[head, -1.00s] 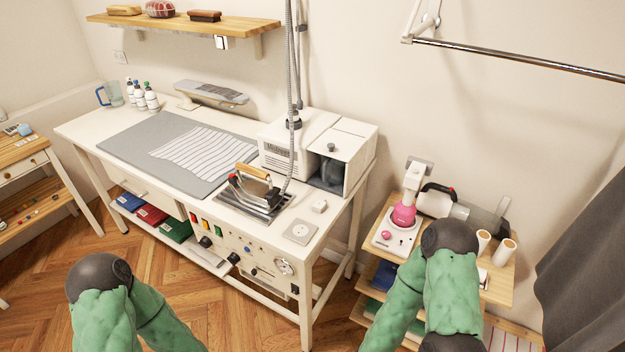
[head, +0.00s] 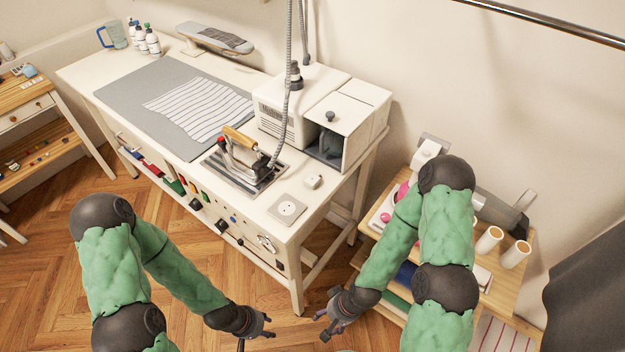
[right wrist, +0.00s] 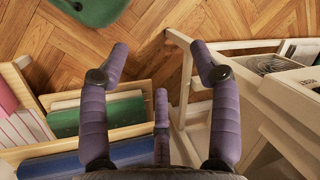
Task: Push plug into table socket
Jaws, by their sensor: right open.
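The small white plug (head: 313,181) lies on the white table top, to the right of the iron. The square table socket (head: 287,209) is set in the table top near its front right corner, a little in front of the plug and apart from it. My right gripper (head: 331,318) is low in front of the table's right end, below the table top, open and empty. Its spread purple fingers show in the right wrist view (right wrist: 160,72) over the floor. My left gripper (head: 258,331) is low in front of the table, its fingers apart with nothing between them.
The iron (head: 243,155) rests on its plate left of the plug, its hose rising. A white boiler unit (head: 303,108) stands behind. A wooden shelf cart (head: 514,275) with several items stands right of the table. Striped cloth (head: 200,105) lies on the grey mat (head: 127,88).

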